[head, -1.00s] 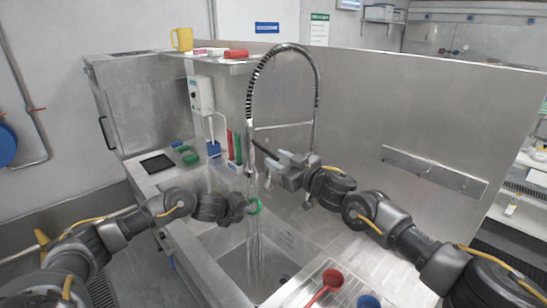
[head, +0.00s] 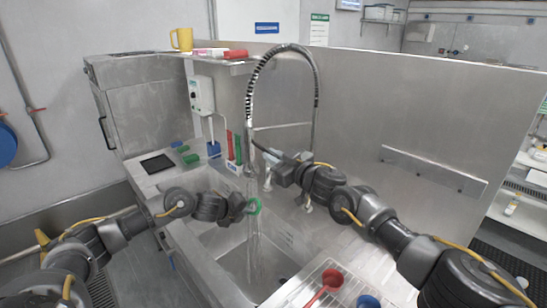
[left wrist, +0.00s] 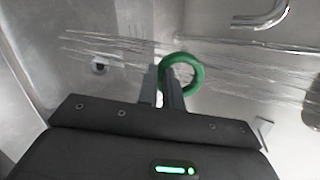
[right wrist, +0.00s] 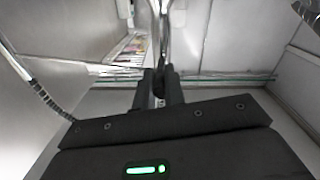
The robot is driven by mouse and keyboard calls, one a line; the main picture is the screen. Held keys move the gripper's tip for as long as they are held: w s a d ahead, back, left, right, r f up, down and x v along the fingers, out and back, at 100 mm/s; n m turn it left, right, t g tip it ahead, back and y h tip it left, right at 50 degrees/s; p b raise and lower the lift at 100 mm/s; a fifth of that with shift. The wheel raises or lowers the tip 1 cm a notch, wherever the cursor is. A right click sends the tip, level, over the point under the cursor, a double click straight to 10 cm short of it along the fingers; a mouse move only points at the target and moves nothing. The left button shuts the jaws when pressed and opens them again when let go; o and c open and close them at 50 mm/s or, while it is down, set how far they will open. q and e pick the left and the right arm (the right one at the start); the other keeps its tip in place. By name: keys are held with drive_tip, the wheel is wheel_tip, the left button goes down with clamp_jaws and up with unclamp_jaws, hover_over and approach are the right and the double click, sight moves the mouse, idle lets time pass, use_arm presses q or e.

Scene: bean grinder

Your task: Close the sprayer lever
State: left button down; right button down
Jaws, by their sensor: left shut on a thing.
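The sprayer (head: 250,158) hangs below the end of the arched spring hose at the sink's back. Water runs down from it into the basin. Its lever, a thin dark bar (head: 264,150), slants down right towards my right gripper (head: 272,162). My right gripper is beside the sprayer; its two fingers (right wrist: 160,88) are close together, with a narrow metal part showing at or between them, and their grip on it is unclear. My left gripper (head: 243,205) is shut on a green ring (head: 256,206), held in the water below the sprayer. The ring also shows in the left wrist view (left wrist: 196,70).
The sink basin (head: 222,240) lies below both grippers. A metal tap spout (left wrist: 265,18) shows in the left wrist view. A red ladle (head: 328,283) lies on the drainboard at the front.

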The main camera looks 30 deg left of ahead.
drive_tip(key=shift+r, duration=0.1)
drive_tip(key=shift+r+h, duration=0.6)
drive_tip(key=shift+h, duration=0.4)
drive_tip(key=c, duration=1.5)
unclamp_jaws()
drive_tip(key=shift+g, duration=0.3)
drive_tip(key=shift+d, duration=0.1)
drive_tip(key=v, duration=1.2)
drive_tip(key=shift+f, duration=0.1)
